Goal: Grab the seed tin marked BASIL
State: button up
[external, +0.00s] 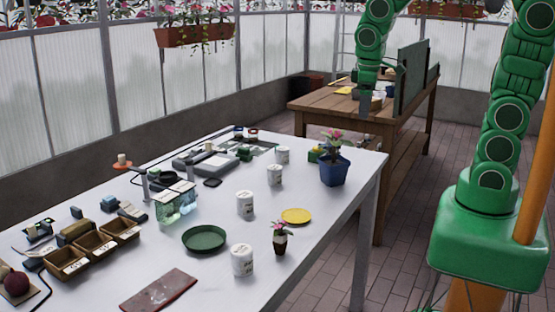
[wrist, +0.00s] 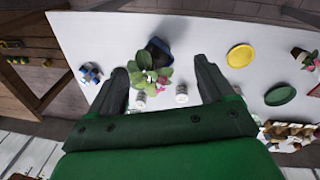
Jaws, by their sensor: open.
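Several white tins with small printed labels stand upright on the white table. They are a front tin (external: 242,260), a middle one (external: 245,203), one further back (external: 274,175) and the farthest (external: 283,155). The labels are too small to read, so I cannot tell which is BASIL. My gripper (external: 366,105) hangs beyond the table's far right part, apart from the tins. In the wrist view my gripper (wrist: 160,66) is open and empty. Two white tins, one left (wrist: 140,102) and one right (wrist: 182,96), show between the fingers there, partly hidden by leaves and the gripper.
A blue pot with a pink-flowered plant (external: 334,172) stands near the table's right edge, close to the back tins. A yellow saucer (external: 296,216), green saucer (external: 204,239) and small potted plant (external: 280,240) lie nearer. A wooden bench (external: 330,105) stands behind.

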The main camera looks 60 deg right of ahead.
jog(key=w+f+n+t+h, duration=0.2)
jog(key=w+f+n+h, duration=0.2)
jog(key=w+n+h, duration=0.3)
jog(key=w+a+f+n+t, duration=0.2)
jog(key=w+a+n+t, duration=0.65)
jog(key=a, duration=0.65)
jog(key=n+t+y, duration=0.3)
jog(key=n+y, duration=0.6)
jog(key=n, duration=0.8)
send_near(234, 257)
jog(key=w+d, duration=0.2)
jog(key=w+d+r, duration=0.1)
jog(key=w+d, duration=0.3)
jog(key=w, duration=0.1)
jog(key=shift+w+r, duration=0.15)
jog(key=shift+r, duration=0.05)
jog(key=s+a+f+n, duration=0.1)
jog(key=s+a+f+n+g+y, duration=0.1)
jog(key=s+a+f, duration=0.1)
jog(key=shift+s+f+n, duration=0.1)
jog(key=shift+f+n, duration=0.15)
jog(key=shift+f, duration=0.05)
jog(key=shift+x, duration=1.2)
jog(key=shift+a+x, duration=0.2)
jog(key=shift+x, duration=1.9)
jog(key=shift+w+a+f, duration=0.1)
jog(key=shift+w+f, duration=0.05)
jog(key=shift+w, duration=0.3)
